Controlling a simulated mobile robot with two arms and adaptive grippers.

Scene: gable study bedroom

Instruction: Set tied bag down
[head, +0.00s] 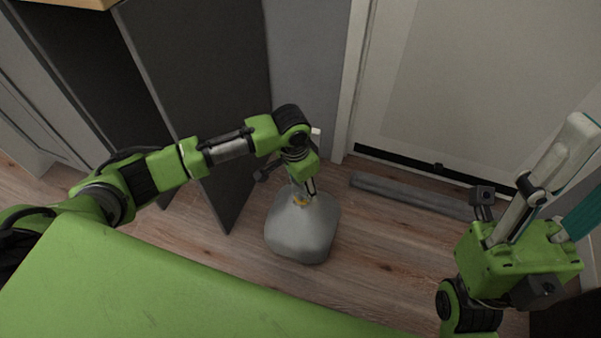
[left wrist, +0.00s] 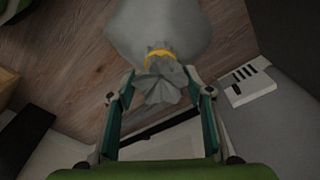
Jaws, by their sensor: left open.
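The tied bag (head: 301,229) is grey with a yellow tie at its neck. It stands upright on the wooden floor, between a dark panel and the door. My left gripper (head: 306,190) is directly above it, pointing down at the neck. In the left wrist view the gathered top of the bag (left wrist: 160,84) lies between the two spread fingers (left wrist: 162,105), with a gap visible on each side. My left gripper is open.
A dark grey panel (head: 200,90) stands just left of the bag. A white door (head: 465,85) is behind, with a grey bar (head: 410,194) on the floor before it. A white wall plate (left wrist: 247,87) shows in the left wrist view. Floor right of the bag is clear.

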